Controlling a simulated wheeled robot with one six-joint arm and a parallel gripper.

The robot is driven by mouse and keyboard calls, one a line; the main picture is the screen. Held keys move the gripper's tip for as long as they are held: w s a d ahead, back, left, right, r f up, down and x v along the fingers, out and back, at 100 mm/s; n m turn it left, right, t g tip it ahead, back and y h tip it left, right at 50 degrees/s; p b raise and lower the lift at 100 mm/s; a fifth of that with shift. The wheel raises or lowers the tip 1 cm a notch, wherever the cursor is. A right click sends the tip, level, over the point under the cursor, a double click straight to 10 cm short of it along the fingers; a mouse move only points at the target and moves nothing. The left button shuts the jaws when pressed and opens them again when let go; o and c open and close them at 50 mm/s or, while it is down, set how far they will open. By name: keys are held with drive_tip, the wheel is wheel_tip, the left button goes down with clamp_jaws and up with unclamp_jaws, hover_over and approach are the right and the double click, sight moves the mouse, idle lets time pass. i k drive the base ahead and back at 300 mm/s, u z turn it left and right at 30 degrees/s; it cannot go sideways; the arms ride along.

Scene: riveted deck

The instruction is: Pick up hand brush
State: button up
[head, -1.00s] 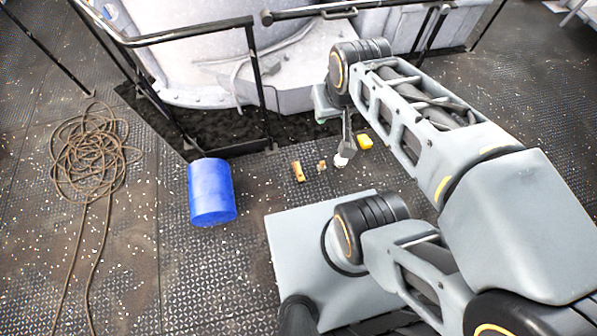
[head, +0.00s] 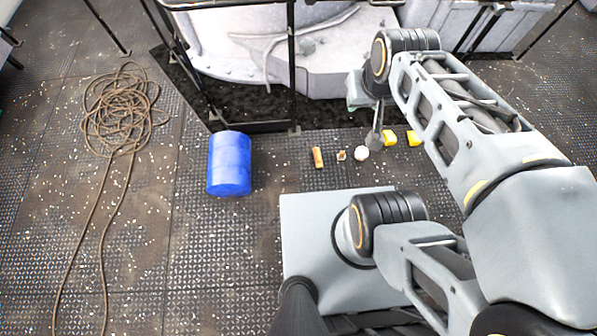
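I cannot tell for sure which small thing is the hand brush. A row of small things lies on the deck: an orange-brown upright-looking piece (head: 317,157), a small tan and dark piece (head: 342,155), a white round piece (head: 362,153), a yellow piece (head: 387,138) and another yellow piece (head: 414,139). My gripper (head: 375,141) points down near the white piece and the left yellow piece. Only one thin grey finger shows clearly, so its opening is hidden. I see nothing held in it.
A blue drum (head: 229,164) stands left of the row. A coiled rope (head: 122,112) lies farther left, its ends trailing forward. A dark railing (head: 292,65) and a pale machine housing (head: 335,55) stand behind. The deck between rope and drum is clear.

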sight(317, 155)
drive_tip(key=z, duration=2)
drive_tip(key=i, duration=0.8)
drive_tip(key=u, duration=2.85)
drive_tip(key=i, duration=0.5)
drive_tip(key=u, duration=0.15)
